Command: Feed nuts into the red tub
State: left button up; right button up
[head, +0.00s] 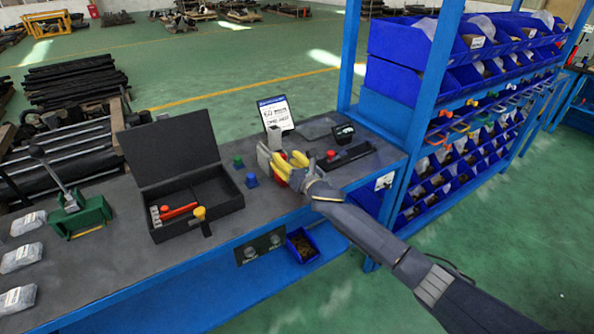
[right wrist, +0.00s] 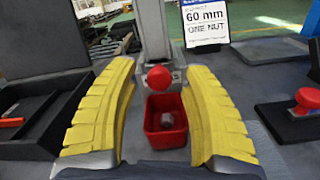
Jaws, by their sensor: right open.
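The red tub (right wrist: 152,138) is a small open box on the bench. A small grey piece, perhaps a nut (right wrist: 167,119), lies inside it. Behind the tub stands a grey upright device (right wrist: 152,35) with a round red knob (right wrist: 158,77) at its front; the device also shows in the head view (head: 263,158). My right gripper (head: 288,162) is open, its yellow fingers (right wrist: 160,120) apart on either side of the tub in the right wrist view, with nothing gripped. In the head view the gripper largely hides the tub. My left gripper is out of view.
A sign (head: 277,113) reading 60 mm, one nut, stands behind the device. An open black case (head: 222,190), green and blue knobs (head: 251,180) and a red button (head: 331,154) are nearby. A blue bin (head: 296,238) sits below the bench edge; blue shelving (head: 425,95) stands right.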

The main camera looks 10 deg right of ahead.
jog(key=v, duration=1)
jog(key=shift+r, duration=0.1)
